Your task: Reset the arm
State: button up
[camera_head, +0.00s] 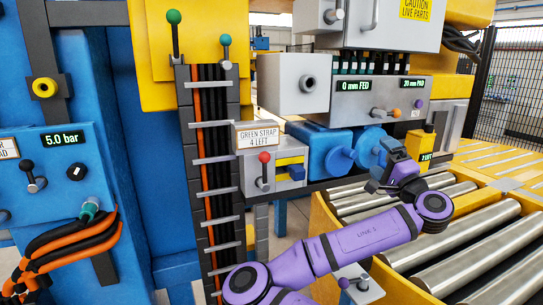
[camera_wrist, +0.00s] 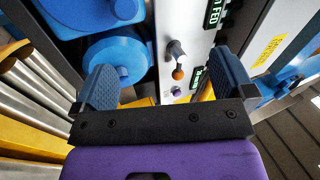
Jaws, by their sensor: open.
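My purple arm (camera_head: 360,238) reaches up from the bottom of the head view and bends at a dark elbow joint on the right. My gripper (camera_head: 386,166) is in front of the blue cylinders (camera_head: 342,157) of the machine, beside the yellow block at its right. In the wrist view my gripper (camera_wrist: 168,78) has its two blue-grey fingers wide apart with nothing held between them. Beyond the fingers is a grey panel with an orange-knobbed lever (camera_wrist: 177,72) and a purple button (camera_wrist: 177,92). Whether a finger touches the machine cannot be told.
A roller conveyor (camera_head: 480,235) with yellow sides lies at the right, close to my arm. A cable chain (camera_head: 208,170) stands left of the arm. A red-knobbed lever box (camera_head: 272,172) is left of the cylinders. A blue cabinet (camera_head: 45,180) with hoses fills the left.

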jog(key=s+d+f+m+g+h, duration=0.2)
jog(key=s+d+m+h, duration=0.1)
jog(key=d+m+h, duration=0.75)
jog(key=s+d+f+m+g+h, duration=0.1)
jog(key=s+d+m+g+h, duration=0.1)
jog(key=d+m+h, duration=0.85)
jog(key=s+d+f+m+g+y, duration=0.25)
jog(key=f+m+g, duration=0.35)
jog(key=m, duration=0.5)
jog(key=s+d+f+m+g+y, duration=0.1)
jog(key=s+d+f+m+g, duration=0.25)
jog(key=f+m, duration=0.6)
jog(key=s+a+r+m+g+y, duration=0.1)
jog(key=a+r+m+y, duration=0.2)
jog(key=a+m+y, duration=0.4)
jog(key=s+a+r+m+g+y, duration=0.1)
jog(key=s+a+r+m+y, duration=0.3)
jog(key=a, duration=0.6)
jog(key=s+a+r+m, duration=0.6)
jog(key=s+a+r, duration=0.7)
jog(key=s+r, duration=0.4)
jog(key=shift+y, duration=0.45)
